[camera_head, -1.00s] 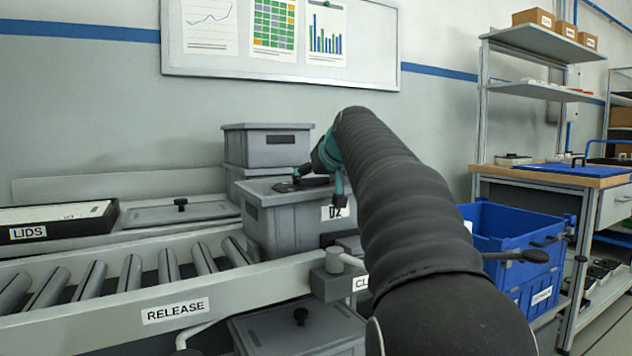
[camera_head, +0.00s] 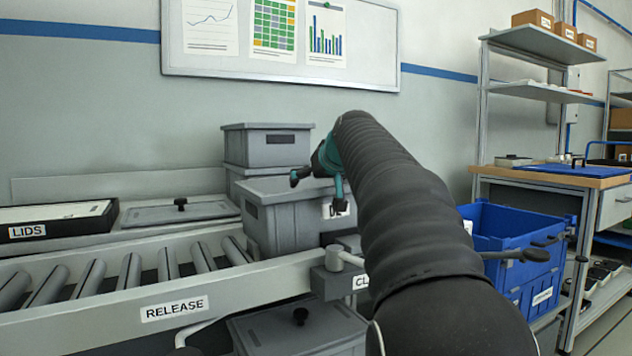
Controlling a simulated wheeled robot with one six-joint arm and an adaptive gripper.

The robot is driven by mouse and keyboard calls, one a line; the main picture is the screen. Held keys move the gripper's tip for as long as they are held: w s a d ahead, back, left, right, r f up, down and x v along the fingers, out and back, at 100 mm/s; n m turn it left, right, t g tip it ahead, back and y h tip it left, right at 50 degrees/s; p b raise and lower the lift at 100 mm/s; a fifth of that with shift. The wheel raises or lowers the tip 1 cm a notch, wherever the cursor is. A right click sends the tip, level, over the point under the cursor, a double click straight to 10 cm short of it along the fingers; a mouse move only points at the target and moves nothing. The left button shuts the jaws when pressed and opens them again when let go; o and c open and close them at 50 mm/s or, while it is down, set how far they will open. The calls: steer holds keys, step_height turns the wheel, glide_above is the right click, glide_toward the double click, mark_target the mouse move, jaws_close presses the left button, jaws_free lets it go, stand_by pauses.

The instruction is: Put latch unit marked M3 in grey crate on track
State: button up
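The grey crate (camera_head: 285,232) stands on the roller track (camera_head: 130,283), with its open top toward me and a white label on its front, partly covered by a gripper finger. My gripper (camera_head: 318,190) is over the crate's rim, its dark fingertips spread apart with nothing visible between them. No latch unit shows; the crate's floor is hidden by its front wall, so I cannot see what lies inside. No M3 mark is readable.
A black lids tray (camera_head: 60,228) and a loose grey lid (camera_head: 180,212) lie left behind the track. Stacked grey crates (camera_head: 267,148) stand behind. A blue crate (camera_head: 510,228) and a workbench (camera_head: 550,172) are at right. A lidded grey crate (camera_head: 300,335) sits below the track.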

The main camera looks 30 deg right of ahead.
steer(key=shift+r, duration=0.3)
steer(key=d+p+v, duration=0.1)
steer(key=v, duration=1.1)
steer(key=shift+a+r+p, duration=0.3)
steer(key=shift+a, duration=0.2)
